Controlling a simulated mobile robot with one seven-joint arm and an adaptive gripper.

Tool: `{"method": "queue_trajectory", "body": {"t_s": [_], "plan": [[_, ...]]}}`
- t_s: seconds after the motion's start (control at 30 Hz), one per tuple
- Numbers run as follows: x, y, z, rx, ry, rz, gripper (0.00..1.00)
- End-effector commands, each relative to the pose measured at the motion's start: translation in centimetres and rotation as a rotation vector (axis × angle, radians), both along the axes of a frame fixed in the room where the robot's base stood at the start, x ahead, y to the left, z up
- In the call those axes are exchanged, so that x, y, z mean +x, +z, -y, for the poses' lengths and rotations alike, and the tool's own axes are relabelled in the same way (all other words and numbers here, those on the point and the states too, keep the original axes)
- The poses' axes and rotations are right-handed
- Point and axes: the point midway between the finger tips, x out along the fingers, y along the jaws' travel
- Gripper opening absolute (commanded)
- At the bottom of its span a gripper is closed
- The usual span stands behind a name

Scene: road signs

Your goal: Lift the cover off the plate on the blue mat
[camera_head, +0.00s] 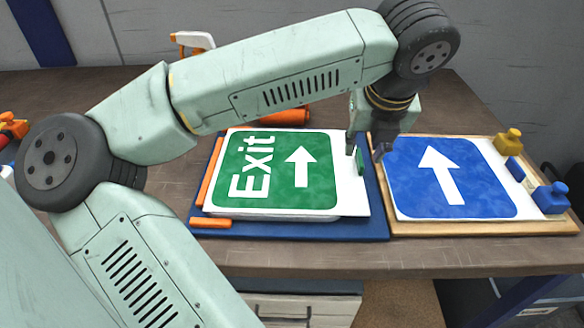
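A blue mat (375,225) lies on the table. On it sits a white panel with a green Exit sign and a white arrow (270,172), which seems to be the cover. A pale rim shows under its front edge and may be the plate (320,219); the rest is hidden. A small green tab (360,162) stands at the panel's right edge. My gripper (367,150) points down at this edge. Its dark fingers are apart, one on each side above the tab. I cannot tell whether either finger touches it.
A wooden board with a blue arrow sign (440,178) lies to the right, with a yellow block (508,142) and blue blocks (551,197) on it. Orange bars (211,222) lie on the mat's left side. An orange-and-white spray bottle (192,42) is behind my arm.

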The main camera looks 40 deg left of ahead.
Motion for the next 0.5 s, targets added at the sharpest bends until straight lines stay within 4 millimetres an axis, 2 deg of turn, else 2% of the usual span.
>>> {"method": "queue_trajectory", "body": {"t_s": [0.3, 0.5], "plan": [[1.4, -4.2, -0.3, -0.002, 0.0, -0.002, 0.31], [1.6, -4.6, -0.4, 0.0, -0.001, 0.0, 0.31]]}}
